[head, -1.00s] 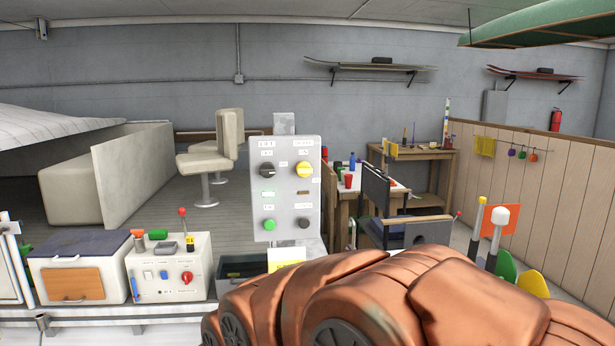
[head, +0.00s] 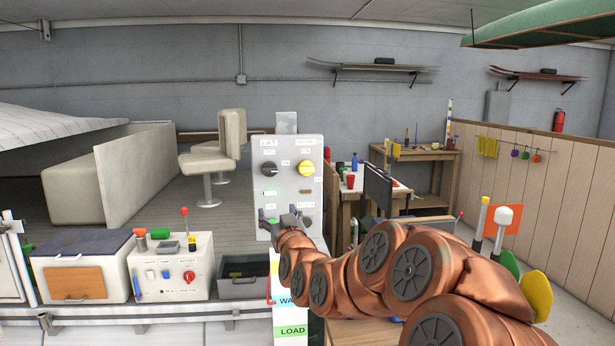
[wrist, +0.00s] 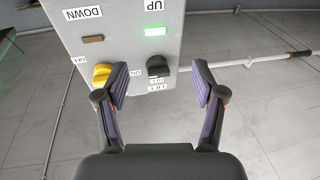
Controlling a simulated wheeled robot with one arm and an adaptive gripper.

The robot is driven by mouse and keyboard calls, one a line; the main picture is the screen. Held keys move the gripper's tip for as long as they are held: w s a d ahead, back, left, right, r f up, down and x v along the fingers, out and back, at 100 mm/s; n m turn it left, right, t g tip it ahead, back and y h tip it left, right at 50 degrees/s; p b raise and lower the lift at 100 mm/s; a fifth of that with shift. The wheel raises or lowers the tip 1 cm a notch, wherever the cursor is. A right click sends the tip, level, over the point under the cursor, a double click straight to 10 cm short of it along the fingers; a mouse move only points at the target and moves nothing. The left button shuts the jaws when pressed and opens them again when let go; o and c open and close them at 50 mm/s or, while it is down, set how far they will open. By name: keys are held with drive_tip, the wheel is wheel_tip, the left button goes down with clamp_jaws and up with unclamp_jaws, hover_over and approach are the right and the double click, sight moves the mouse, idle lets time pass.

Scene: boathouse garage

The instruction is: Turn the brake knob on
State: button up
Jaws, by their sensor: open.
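A light grey control panel (head: 289,195) stands upright in the head view, with a black knob (head: 269,168) at upper left and a yellow knob (head: 306,168) at upper right. The wrist view shows the panel upside down, with the yellow knob (wrist: 102,75) at left and the black knob (wrist: 158,67) at right, beside a label that seems to read LIFT. The yellow knob's name label cannot be read. My gripper (head: 281,218) is open and empty before the panel's lower part. In the wrist view the gripper's fingers (wrist: 159,86) spread either side of the black knob's line, apart from it.
A lit green indicator (wrist: 155,31) and a dull brown one (wrist: 93,38) sit on the panel. A white box with a red knob (head: 188,277) stands to the left, beside a dark bin (head: 252,288). A workbench (head: 425,155) stands behind at right.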

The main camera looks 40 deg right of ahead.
sight(307, 172)
drive_tip(key=s+d+r+m+h, duration=0.2)
drive_tip(key=s+d+r+h, duration=0.25)
drive_tip(key=d, duration=0.25)
drive_tip(key=shift+h, duration=0.25)
drive_tip(key=p+x, duration=0.2)
drive_tip(key=x, duration=0.4)
drive_tip(key=shift+w+d+r, duration=0.1)
drive_tip(key=shift+r, duration=0.15)
drive_tip(key=shift+p+x, duration=0.45)
drive_tip(key=shift+x, duration=0.4)
drive_tip(key=shift+f, duration=0.1)
drive_tip(key=c, duration=1.1)
